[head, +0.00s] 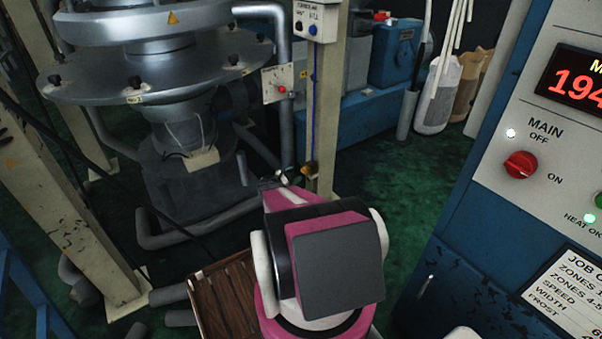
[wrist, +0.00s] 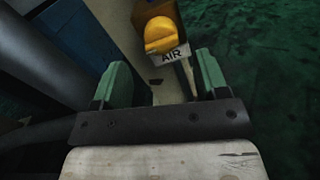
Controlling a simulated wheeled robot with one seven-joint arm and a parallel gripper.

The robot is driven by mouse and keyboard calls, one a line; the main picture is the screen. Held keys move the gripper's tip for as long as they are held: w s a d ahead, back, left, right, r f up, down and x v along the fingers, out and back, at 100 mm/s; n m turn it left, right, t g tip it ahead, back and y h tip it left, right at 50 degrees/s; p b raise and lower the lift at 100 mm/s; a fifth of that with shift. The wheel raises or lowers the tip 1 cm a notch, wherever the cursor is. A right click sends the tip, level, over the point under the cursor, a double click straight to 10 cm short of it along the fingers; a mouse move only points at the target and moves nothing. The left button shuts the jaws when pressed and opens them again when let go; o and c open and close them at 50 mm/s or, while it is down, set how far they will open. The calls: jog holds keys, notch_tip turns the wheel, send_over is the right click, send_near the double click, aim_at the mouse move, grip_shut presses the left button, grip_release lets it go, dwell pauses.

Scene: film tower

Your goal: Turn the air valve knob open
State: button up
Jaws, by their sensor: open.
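The air valve knob (wrist: 162,36) is yellow and rounded, with a white "AIR" label (wrist: 172,56) just below it in the wrist view. It sits on a beige post (wrist: 120,20). In the head view the knob (head: 309,169) shows small and low on the post, just beyond my arm. My gripper (wrist: 160,82) is open, with one green-padded finger on each side of the picture. The knob is ahead of the fingers, roughly between them, and appears apart from both. Nothing is held.
A steel machine with a wide round flange (head: 150,75) stands at the left. A blue control cabinet (head: 470,240) with a red main switch (head: 521,165) is close on the right. A wooden crate (head: 228,295) is beside my arm. Green floor (head: 420,170) is open between post and cabinet.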

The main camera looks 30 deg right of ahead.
aim_at(302, 171)
jog(key=shift+d, duration=2.5)
jog(key=c, duration=0.9)
